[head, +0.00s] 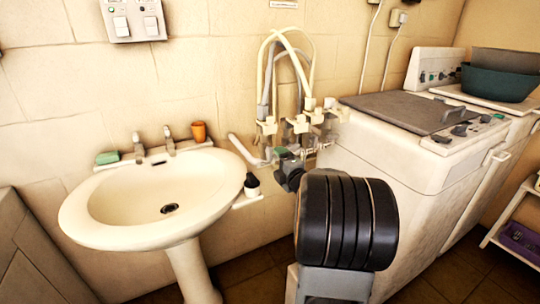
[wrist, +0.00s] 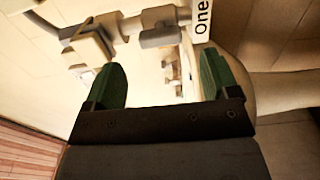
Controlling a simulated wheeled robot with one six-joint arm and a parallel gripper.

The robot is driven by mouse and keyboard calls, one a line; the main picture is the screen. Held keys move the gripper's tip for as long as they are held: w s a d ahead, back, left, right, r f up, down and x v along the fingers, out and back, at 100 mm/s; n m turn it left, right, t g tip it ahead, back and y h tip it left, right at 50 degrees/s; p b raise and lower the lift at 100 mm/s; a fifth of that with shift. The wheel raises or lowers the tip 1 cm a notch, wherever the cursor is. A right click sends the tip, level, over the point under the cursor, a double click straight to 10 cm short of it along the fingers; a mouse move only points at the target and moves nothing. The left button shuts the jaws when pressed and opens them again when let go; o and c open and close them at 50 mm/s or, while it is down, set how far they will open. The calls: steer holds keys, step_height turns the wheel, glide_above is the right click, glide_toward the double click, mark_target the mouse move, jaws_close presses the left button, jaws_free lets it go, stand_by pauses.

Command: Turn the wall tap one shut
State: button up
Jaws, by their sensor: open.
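A sign reading "One" (wrist: 202,18) hangs at the top of the wrist view, beside a grey and cream wall tap (wrist: 160,25). A pale blocky part with a grey edge (wrist: 90,42) sits on the same pipework to the left. My gripper (wrist: 162,82) has two green fingers spread wide, with nothing between them. The fingertips are just below the tap fittings and appear apart from them. In the head view my gripper (head: 288,166) is at the cluster of wall taps (head: 300,125), partly hidden by my arm. I cannot tell the tap's handle position.
A cream washbasin (head: 150,195) stands left, with an orange cup (head: 199,131) and green soap (head: 107,158) on its rim. A washing machine (head: 400,150) stands close on the right. Pale hoses (head: 312,60) loop above the taps. A small shelf with a dark bottle (head: 252,182) is left of my gripper.

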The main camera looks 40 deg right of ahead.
mark_target(271, 155)
steer(key=shift+w+d, duration=0.25)
steer(key=shift+w, duration=1.5)
steer(key=shift+w+d, duration=0.2)
steer(key=shift+w, duration=1.5)
steer(key=shift+c, duration=0.2)
steer(key=c, duration=0.9)
